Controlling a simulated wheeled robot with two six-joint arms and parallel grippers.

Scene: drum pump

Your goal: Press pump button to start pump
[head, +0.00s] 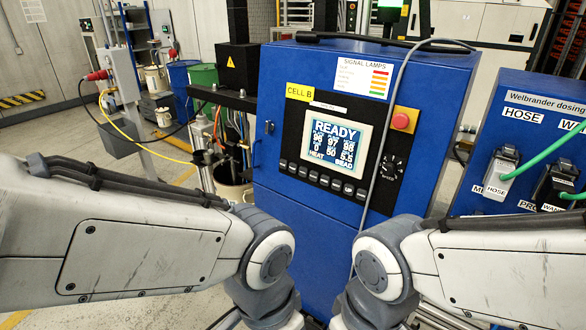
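A blue control cabinet (284,85) marked CELL B stands in front of me. Its screen (337,143) reads READY, with numbers and the words HEAT and BEAD below. A row of dark push buttons (320,179) runs under the screen; their labels are too small to read, so I cannot tell which is the pump button. A red mushroom button (400,121) on a yellow plate sits right of the screen, above a round dark speed knob (391,167). Both of my arms reach in from the sides and bend down at the bottom; neither gripper is in view.
A grey cable (394,100) hangs down the cabinet front, right of the screen. A second blue panel (540,120) with HOSE labels and green hoses stands at the right. Buckets, bins and a yellow cable are at the left. Space before the screen is free.

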